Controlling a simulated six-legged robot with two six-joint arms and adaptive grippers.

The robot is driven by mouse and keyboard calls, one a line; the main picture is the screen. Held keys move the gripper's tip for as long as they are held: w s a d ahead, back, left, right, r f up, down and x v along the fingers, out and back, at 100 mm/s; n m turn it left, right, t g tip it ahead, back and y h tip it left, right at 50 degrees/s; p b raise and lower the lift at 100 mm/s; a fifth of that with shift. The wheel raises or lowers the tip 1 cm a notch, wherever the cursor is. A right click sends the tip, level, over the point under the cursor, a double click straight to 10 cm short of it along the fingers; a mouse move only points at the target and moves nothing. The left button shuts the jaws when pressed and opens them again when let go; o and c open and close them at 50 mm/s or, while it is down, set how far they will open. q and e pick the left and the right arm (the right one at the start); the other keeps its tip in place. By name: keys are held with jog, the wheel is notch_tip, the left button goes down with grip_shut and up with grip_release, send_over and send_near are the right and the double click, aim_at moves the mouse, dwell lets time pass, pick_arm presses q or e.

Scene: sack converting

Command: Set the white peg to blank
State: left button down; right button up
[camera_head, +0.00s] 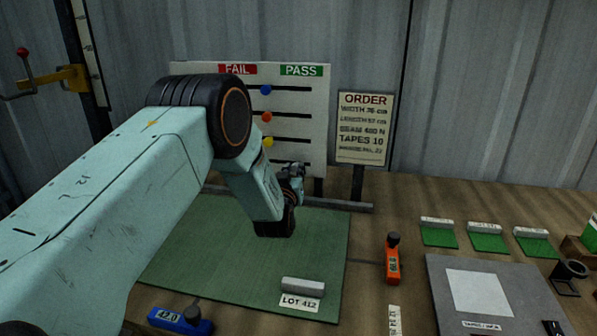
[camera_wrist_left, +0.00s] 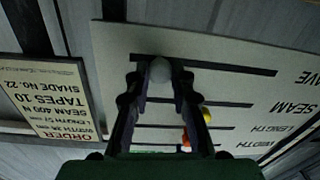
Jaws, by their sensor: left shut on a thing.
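The upright board (camera_head: 305,140) has a red FAIL label (camera_head: 237,69) and a green PASS label (camera_head: 301,70) over several dark slots. In the left wrist view, where the board appears upside down, the white peg (camera_wrist_left: 160,70) is in the slot beyond the yellow peg (camera_wrist_left: 207,115), near that slot's picture-left end. My left gripper (camera_head: 297,172) is shut on the white peg at the board's lower right. The head view hides this peg. My right gripper is not in view.
The ORDER sign (camera_head: 363,128) stands just right of the board; it also shows in the left wrist view (camera_wrist_left: 45,100). A green mat (camera_head: 210,255) carries a grey roll marked LOT 412 (camera_head: 302,286). Orange (camera_head: 392,258) and blue (camera_head: 180,319) devices lie nearby.

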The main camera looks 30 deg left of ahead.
pick_arm(q)
jog(key=a, duration=0.2)
jog(key=s+a, duration=0.1)
jog(key=a, duration=0.4)
jog(key=shift+s+r, duration=0.1)
jog(key=shift+s, duration=0.25)
jog(key=c, duration=1.6)
grip_release()
jog(key=o, duration=0.5)
jog(key=shift+w+a+f, duration=0.1)
jog(key=shift+f, duration=0.1)
jog(key=shift+c, duration=0.2)
jog(key=shift+r, duration=0.1)
